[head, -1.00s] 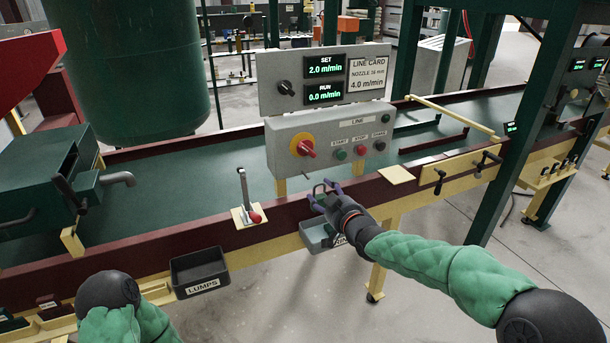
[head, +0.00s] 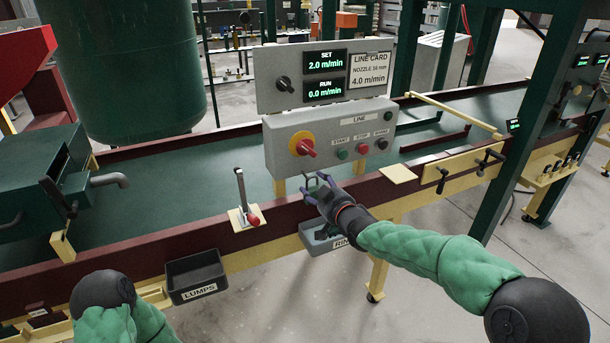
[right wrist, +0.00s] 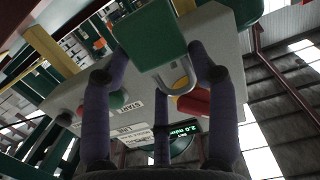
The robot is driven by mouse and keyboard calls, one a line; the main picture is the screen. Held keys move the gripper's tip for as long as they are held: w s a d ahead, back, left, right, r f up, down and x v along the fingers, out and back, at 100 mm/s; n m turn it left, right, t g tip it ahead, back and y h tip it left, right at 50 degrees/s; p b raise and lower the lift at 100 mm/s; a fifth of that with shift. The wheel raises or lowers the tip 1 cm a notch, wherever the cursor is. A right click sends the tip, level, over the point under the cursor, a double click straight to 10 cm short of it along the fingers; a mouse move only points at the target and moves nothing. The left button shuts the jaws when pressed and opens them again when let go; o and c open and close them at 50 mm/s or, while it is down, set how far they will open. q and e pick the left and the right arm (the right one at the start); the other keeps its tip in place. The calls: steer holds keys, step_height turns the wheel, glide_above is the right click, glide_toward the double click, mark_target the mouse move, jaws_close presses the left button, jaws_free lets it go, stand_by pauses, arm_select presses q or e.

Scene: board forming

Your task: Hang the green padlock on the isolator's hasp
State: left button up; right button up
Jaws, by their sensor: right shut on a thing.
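The green padlock (right wrist: 152,42) is between the fingers of my right gripper in the right wrist view, with its grey shackle (right wrist: 182,78) showing. My right gripper (head: 315,184) is shut on it, just above the line's front rail and below the control box in the head view. The isolator (head: 303,146) is a red handle on a yellow disc at the left of the control box. Its red handle also shows behind the padlock in the right wrist view (right wrist: 196,104). The padlock is apart from the isolator. I cannot make out the hasp. My left gripper is out of view.
The control box (head: 352,137) carries several buttons below a display panel (head: 265,85). A grey bin (head: 318,246) hangs under my right gripper, and a black LUMPS bin (head: 196,274) hangs to the left. A red-knobbed lever (head: 241,188) stands on the rail, left of the gripper.

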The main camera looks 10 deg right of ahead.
mark_target(313, 187)
steer(key=shift+b, duration=0.5)
stand_by(0.9)
steer(key=shift+x, duration=1.45)
stand_by(1.2)
steer(key=shift+w+a+f+b, duration=0.15)
steer(key=shift+w+a+b, duration=0.05)
steer(key=shift+w+b, duration=0.3)
stand_by(0.5)
steer(key=shift+w+f+b, duration=0.15)
steer(key=shift+f+b, duration=0.25)
steer(key=shift+b, duration=0.05)
stand_by(1.0)
steer(key=o, duration=1.3)
